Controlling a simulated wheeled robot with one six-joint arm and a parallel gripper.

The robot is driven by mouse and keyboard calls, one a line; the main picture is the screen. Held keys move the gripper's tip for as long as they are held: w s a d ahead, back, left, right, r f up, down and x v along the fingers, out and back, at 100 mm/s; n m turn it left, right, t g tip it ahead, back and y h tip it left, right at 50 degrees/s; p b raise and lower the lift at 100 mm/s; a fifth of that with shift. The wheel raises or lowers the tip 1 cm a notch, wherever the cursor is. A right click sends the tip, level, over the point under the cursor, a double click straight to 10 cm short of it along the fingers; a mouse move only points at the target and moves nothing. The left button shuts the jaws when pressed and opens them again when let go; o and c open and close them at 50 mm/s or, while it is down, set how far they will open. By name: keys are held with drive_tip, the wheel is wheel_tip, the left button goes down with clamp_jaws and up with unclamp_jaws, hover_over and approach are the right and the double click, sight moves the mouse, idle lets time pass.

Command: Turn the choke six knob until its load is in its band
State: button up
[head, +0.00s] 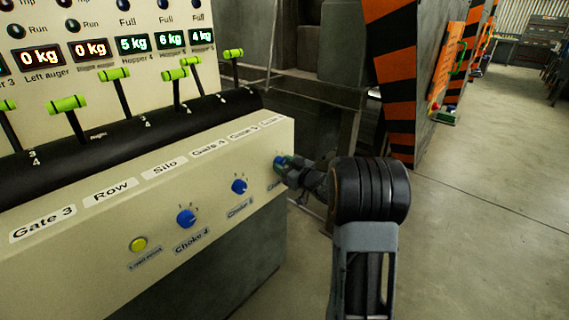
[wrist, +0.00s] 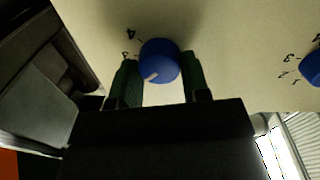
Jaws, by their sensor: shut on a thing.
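The blue choke six knob (head: 279,160) is at the right end of the cream panel's lower row in the head view. Its label is mostly hidden by my gripper (head: 287,165). In the wrist view the knob (wrist: 160,58) sits between the two green fingers of my gripper (wrist: 161,80), which are shut on its sides. A pale pointer mark shows on the knob's lower left. I cannot tell which display shows this choke's load.
Blue knobs for choke 5 (head: 239,187) and choke 4 (head: 186,218) and a yellow button (head: 138,245) are to the left. Above are levers with lime handles (head: 114,74) and kg displays, two red at 0 (head: 90,49), others green. Open floor (head: 470,230) is at right.

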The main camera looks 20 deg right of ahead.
drive_tip(key=m+p, duration=0.2)
drive_tip(key=p, duration=0.1)
drive_tip(key=shift+r+p, duration=0.3)
drive_tip(key=shift+r, duration=0.05)
drive_tip(key=m+p, duration=0.2)
drive_tip(key=p, duration=0.1)
drive_tip(key=shift+f+m, duration=0.1)
drive_tip(key=shift+m, duration=0.2)
drive_tip(key=m+p, duration=0.3)
drive_tip(key=shift+f+g, duration=0.15)
drive_tip(key=shift+g, duration=0.15)
drive_tip(key=shift+f+p, duration=0.1)
drive_tip(key=shift+p, duration=0.2)
drive_tip(key=o, duration=0.9)
drive_tip(key=shift+d, duration=0.1)
drive_tip(key=p+v, duration=0.1)
drive_tip(key=v, duration=1.2)
drive_tip(key=shift+s+d, duration=0.15)
drive_tip(key=shift+s, duration=0.15)
